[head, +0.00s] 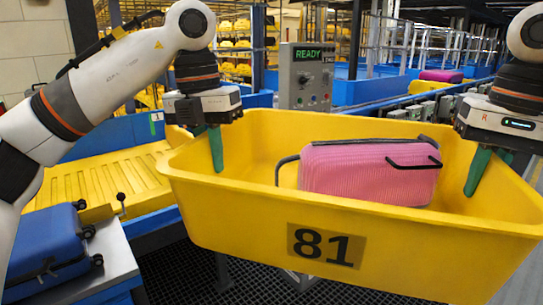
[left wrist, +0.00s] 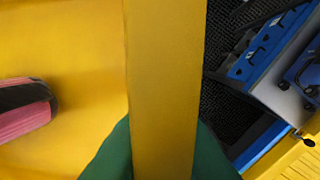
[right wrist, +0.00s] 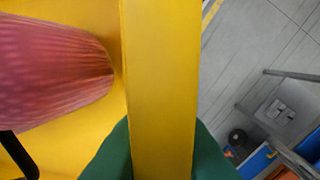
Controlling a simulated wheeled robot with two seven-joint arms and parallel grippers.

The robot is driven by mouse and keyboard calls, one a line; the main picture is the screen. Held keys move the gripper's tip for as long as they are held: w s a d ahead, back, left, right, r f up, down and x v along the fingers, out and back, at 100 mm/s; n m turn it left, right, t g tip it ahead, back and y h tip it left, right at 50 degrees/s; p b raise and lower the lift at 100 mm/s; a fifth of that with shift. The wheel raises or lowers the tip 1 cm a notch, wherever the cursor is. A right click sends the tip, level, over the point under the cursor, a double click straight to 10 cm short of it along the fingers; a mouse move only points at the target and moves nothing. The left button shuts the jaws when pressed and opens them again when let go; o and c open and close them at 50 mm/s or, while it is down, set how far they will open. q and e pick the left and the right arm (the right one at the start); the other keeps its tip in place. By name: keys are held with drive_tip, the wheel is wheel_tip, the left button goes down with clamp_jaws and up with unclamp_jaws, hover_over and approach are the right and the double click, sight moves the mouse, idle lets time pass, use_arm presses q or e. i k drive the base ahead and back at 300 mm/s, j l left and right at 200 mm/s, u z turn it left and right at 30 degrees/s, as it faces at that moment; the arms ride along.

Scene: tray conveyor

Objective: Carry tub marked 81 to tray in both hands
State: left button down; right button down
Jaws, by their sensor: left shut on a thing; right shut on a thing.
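The yellow tub (head: 240,215) marked 81 hangs in the air in front of me, its number facing me. A pink ribbed suitcase (head: 365,172) with dark trim lies inside it. My left gripper (head: 215,148) is shut on the tub's left wall; in the left wrist view the rim (left wrist: 162,80) runs between the green fingers. My right gripper (head: 484,170) is shut on the right wall, and the rim (right wrist: 160,80) sits between its fingers too. A yellow slatted tray (head: 110,180) lies at the left, partly hidden behind my left arm and the tub.
A blue suitcase (head: 48,240) lies on a grey-topped stand (head: 118,262) at the lower left. A control box (head: 306,78) reading READY stands behind the tub. A blue-sided conveyor runs to the back right. Dark grating (head: 190,275) shows below the tub.

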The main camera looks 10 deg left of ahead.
sight(147, 176)
drive_tip(key=i+u, duration=0.3)
drive_tip(key=i, duration=0.5)
drive_tip(key=i+l+u, duration=0.15)
drive_tip(key=i+u, duration=0.2)
drive_tip(key=i, duration=0.45)
drive_tip(key=i+j+u, duration=0.1)
drive_tip(key=i+u, duration=0.35)
drive_tip(key=i, duration=0.2)
drive_tip(key=i+l+u, duration=0.15)
drive_tip(key=i+u, duration=0.3)
drive_tip(key=i, duration=0.15)
drive_tip(key=i+u, duration=0.35)
drive_tip(key=i+l, duration=0.05)
